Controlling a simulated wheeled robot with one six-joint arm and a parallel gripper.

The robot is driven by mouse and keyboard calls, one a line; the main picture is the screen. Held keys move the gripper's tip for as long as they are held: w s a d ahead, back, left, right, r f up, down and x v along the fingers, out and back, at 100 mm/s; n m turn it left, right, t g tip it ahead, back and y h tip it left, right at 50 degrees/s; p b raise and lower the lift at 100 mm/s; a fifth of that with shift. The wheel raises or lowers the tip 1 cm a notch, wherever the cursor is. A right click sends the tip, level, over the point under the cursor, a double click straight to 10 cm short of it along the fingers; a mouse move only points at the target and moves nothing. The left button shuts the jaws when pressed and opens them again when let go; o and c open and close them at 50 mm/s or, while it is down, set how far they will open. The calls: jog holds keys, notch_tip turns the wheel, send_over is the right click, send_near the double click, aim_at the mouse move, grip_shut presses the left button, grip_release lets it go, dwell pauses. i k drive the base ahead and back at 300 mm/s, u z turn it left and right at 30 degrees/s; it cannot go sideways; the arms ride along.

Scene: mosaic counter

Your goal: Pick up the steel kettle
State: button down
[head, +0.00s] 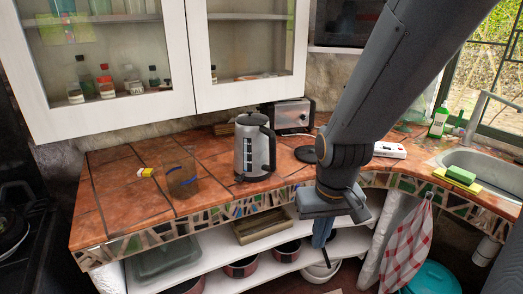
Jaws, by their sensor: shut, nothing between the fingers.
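The steel kettle (254,149) stands upright on the tiled counter, in the middle of the head view. Its body is brushed steel with a dark lid, a black handle on its right side and a dark level window on its left. My gripper (335,228) is at the front edge of the counter, to the right of the kettle and nearer the camera, apart from it. It points down, shut and empty. My arm comes down from the upper right and hides part of the counter behind it.
A toaster (290,114) stands behind the kettle. A clear container (182,180) and a small yellow-and-white item (146,172) are to the left. White glass-door cabinets (115,120) hang above. The sink (480,165) is at right. Shelves with pots are below. The left counter is mostly clear.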

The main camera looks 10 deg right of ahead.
aim_at(255, 147)
jog(key=z, duration=2.8)
jog(key=k, duration=0.85)
jog(key=u, duration=1.8)
jog(key=i, duration=0.5)
